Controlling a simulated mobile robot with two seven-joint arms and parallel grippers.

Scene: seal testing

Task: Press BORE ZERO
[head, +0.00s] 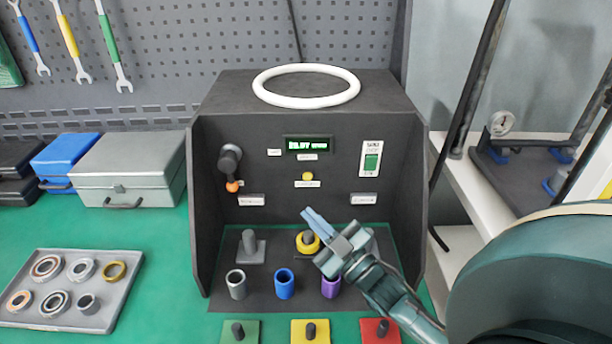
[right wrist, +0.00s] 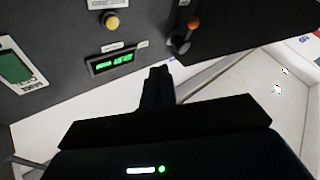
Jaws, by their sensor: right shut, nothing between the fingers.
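The dark test box has a front panel (head: 330,215) with a small yellow round button (head: 308,176) above a small label too small to read. A lit green display (head: 307,145) sits above the button. In the right wrist view the yellow button (right wrist: 112,22) and the display (right wrist: 110,63) show on the left. My right gripper (head: 308,213) is shut and empty, in front of the panel and lower than the button in the picture, apart from it. Its dark fingers (right wrist: 158,75) show in the right wrist view. My left gripper is not in view.
A yellow ring (head: 307,243) sits on a post near my gripper. Grey (head: 236,284), blue (head: 284,284) and purple (head: 331,287) sleeves stand below. Box side walls flank the space.

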